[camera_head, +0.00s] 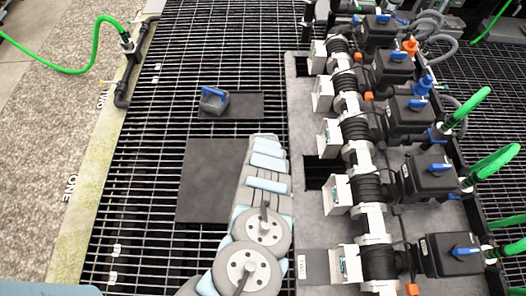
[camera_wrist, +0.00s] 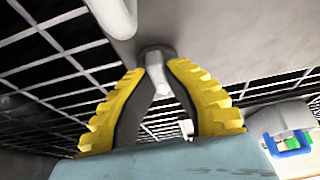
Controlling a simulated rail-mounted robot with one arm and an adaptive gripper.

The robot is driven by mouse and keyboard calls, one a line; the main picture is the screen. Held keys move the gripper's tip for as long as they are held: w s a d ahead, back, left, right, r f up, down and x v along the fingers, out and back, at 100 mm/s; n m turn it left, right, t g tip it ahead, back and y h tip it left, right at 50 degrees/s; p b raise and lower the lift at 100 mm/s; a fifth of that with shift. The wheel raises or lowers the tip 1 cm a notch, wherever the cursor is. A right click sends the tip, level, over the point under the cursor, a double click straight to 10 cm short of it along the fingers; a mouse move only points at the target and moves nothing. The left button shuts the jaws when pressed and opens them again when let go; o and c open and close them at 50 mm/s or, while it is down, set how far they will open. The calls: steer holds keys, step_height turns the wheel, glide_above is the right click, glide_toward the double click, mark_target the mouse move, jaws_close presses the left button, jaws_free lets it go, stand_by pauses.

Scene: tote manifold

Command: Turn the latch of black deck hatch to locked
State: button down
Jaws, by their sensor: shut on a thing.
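Two dark flat panels lie in the grating in the head view. The large one (camera_head: 208,180) is partly covered by my arm, and the smaller one (camera_head: 248,104) lies beyond it. I cannot tell for sure which is the black deck hatch. My gripper (camera_wrist: 156,58) shows in the wrist view, its yellow ridged fingers closed around a small dark round knob (camera_wrist: 155,49) against a grey surface (camera_wrist: 215,28). The knob looks like the latch, but its turn position is hard to tell. In the head view my gripper is hidden by my arm.
A grey block with a blue handle (camera_head: 213,99) stands on the smaller panel. A row of black valve boxes (camera_head: 432,175) with blue handles and green hoses fills the right side. Open grating (camera_head: 150,180) lies to the left, beside a concrete strip.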

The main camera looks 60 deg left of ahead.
steer(key=c, duration=1.1)
jaws_free()
steer(key=shift+o, duration=0.2)
steer(key=shift+r, duration=0.1)
step_height(320, 180, up, 10)
stand_by(0.5)
